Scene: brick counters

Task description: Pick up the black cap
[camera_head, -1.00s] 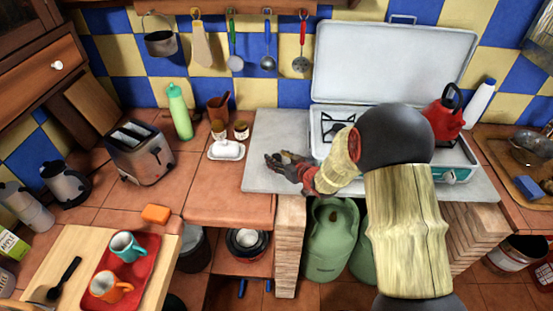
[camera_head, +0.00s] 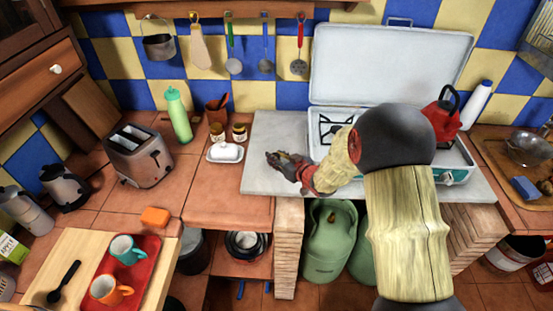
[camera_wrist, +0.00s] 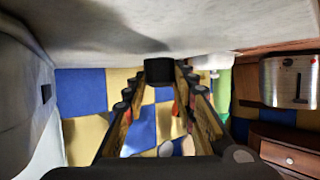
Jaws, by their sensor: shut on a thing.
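The black cap (camera_wrist: 159,72) is a dark, short cylinder in the wrist view, held between my fingertips. My gripper (camera_wrist: 159,84) is shut on it, with one finger on each side. In the head view my gripper (camera_head: 277,163) is just above the pale grey slab, left of the camp stove. There the cap cannot be made out among the dark fingers. I cannot tell whether the cap touches the slab.
The open camp stove (camera_head: 326,130) stands right of my gripper, with a red kettle (camera_head: 441,122) behind my arm. A white butter dish (camera_head: 225,153) and two small jars (camera_head: 239,132) stand to the left. The grey slab's (camera_head: 262,182) front edge is close.

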